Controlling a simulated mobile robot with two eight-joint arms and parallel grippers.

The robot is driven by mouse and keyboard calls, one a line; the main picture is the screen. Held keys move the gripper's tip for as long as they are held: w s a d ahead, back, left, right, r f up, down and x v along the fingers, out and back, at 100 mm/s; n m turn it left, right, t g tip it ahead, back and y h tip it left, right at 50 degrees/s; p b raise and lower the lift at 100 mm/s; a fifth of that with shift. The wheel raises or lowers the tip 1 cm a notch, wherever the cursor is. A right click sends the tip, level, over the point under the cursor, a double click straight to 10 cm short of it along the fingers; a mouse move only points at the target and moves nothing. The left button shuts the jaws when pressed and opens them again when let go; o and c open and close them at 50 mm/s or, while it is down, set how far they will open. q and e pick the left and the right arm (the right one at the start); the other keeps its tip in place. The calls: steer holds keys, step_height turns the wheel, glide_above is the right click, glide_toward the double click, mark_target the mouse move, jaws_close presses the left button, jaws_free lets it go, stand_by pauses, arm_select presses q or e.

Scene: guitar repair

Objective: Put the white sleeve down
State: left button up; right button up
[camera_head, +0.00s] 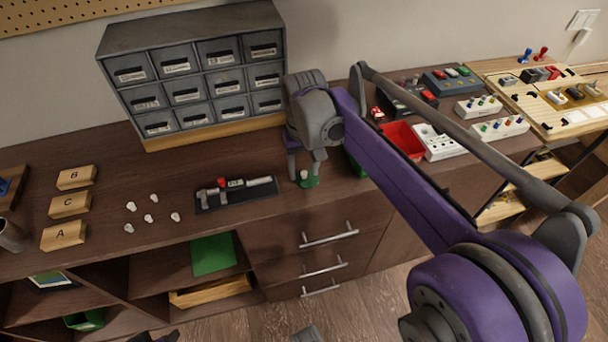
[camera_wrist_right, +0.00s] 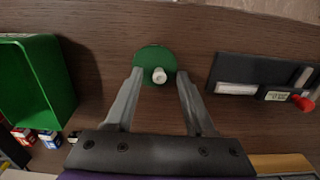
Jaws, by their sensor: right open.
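The white sleeve (camera_wrist_right: 159,75) is a small pale cylinder over the round green pad (camera_wrist_right: 153,58). It looks upright on the pad, with its top end facing the right wrist camera. In the head view the sleeve (camera_head: 304,174) and the pad (camera_head: 311,182) show near the counter's front edge. My right gripper (camera_wrist_right: 160,72) is open and points down, with one finger on each side of the sleeve and a visible gap to both. It also shows in the head view (camera_head: 305,168).
A black holder (camera_head: 237,194) with a red-tipped part lies left of the pad. A green bin (camera_wrist_right: 38,85) stands close on the other side. Grey drawers (camera_head: 192,72) stand behind. Small white pieces (camera_head: 151,218) and lettered wooden blocks (camera_head: 70,205) lie further left.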

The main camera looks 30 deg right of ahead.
jaws_close()
stand_by(0.3)
stand_by(0.3)
